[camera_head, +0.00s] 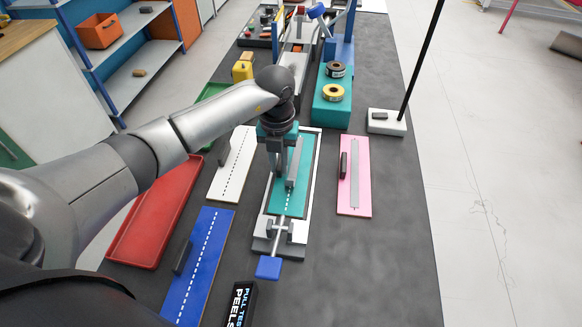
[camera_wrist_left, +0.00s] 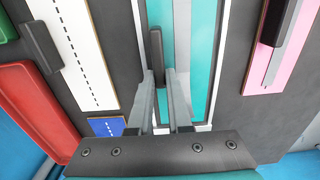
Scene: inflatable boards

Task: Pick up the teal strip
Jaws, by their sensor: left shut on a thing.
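The teal strip (camera_head: 302,185) lies on a long board in a white and grey clamp frame at the middle of the table, with a white dashed line along its near part. My left gripper (camera_head: 285,178) comes down onto it from above. In the left wrist view, the teal surface (camera_wrist_left: 196,60) runs away under my gripper (camera_wrist_left: 160,76), and a dark grey upright tab (camera_wrist_left: 156,57) stands between the two fingers, which are shut on it. My fingers and arm hide part of the strip in the head view. My right gripper is not in view.
A white board (camera_head: 232,170), a blue board (camera_head: 203,262) and a red tray (camera_head: 155,220) lie to the left. A pink board (camera_head: 355,190) lies close to the right. A teal block with tape rolls (camera_head: 333,92) stands behind. The dark table (camera_head: 390,240) is clear at the right front.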

